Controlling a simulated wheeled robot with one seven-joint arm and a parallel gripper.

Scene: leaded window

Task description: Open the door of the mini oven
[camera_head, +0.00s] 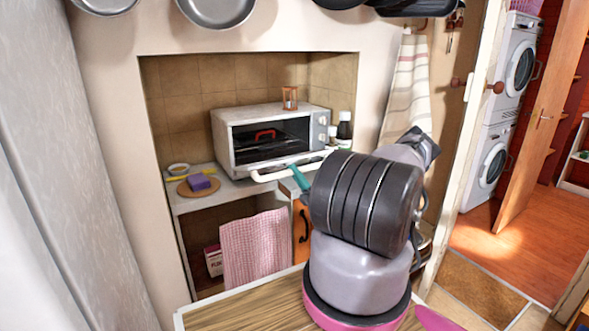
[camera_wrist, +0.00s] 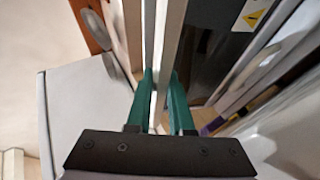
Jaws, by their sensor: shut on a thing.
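The white mini oven (camera_head: 222,140) stands in the tiled alcove. Its door appears swung down toward me, because the white handle bar (camera_head: 268,176) sits low and forward of the oven body. The exact door angle is hard to tell. A rack and a red item show in the dark interior. My gripper (camera_head: 298,172) reaches the handle's right half, its teal fingers partly hidden behind my arm. In the wrist view, my gripper (camera_wrist: 161,80) is shut with one finger on each side of the pale handle bar (camera_wrist: 168,40).
An hourglass (camera_head: 289,98) stands on the oven. A dark bottle (camera_head: 344,128) is right of it. A pink checked towel (camera_head: 255,250) hangs below. A wooden tabletop (camera_head: 235,312) lies in front.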

